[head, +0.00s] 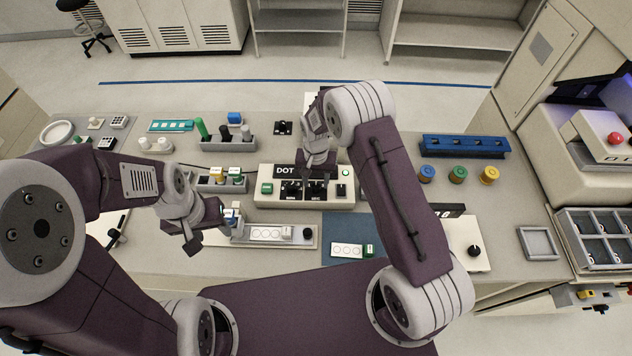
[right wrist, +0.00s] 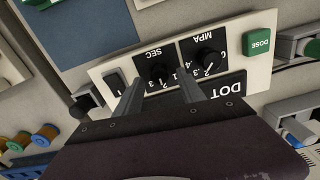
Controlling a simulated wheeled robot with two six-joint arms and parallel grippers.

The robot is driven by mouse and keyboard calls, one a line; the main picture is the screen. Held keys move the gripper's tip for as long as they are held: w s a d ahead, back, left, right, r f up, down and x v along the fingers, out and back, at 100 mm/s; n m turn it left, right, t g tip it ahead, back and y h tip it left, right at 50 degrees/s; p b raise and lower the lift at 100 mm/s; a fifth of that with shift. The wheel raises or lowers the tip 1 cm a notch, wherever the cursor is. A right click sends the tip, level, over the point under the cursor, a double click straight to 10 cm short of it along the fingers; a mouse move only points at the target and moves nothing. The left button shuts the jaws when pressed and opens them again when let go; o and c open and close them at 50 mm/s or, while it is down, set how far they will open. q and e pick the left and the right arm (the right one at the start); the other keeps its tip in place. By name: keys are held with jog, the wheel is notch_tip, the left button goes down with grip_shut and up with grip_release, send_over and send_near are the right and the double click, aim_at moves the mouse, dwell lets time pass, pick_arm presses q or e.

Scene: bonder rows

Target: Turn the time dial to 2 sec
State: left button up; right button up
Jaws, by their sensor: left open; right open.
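The time dial, a black knob marked SEC, sits on the cream controller labelled DOT (head: 264,199). It shows in the right wrist view (right wrist: 158,72), upside down, with digits around it; I cannot read its setting surely. In the head view the time dial (head: 317,189) is the right one of two black dials. My right gripper (head: 318,172) is open above the controller. In the right wrist view its fingers (right wrist: 163,84) are apart, one on each side of the SEC dial; contact cannot be told. My left gripper (head: 210,236) is open, left of the controller.
The MPA dial (right wrist: 208,60) is close beside the SEC dial, with a rocker switch (right wrist: 116,83) on the other side. A green DOSE button (right wrist: 257,43) is at the panel's end. A blue mat (head: 335,228) lies in front. A strip tray (head: 268,243) is near my left gripper.

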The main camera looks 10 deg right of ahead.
aim_at(316, 185)
notch_tip(316, 185, up, 8)
jog(key=b, duration=0.1)
jog(key=shift+b, duration=0.3)
jog(key=shift+r, duration=0.1)
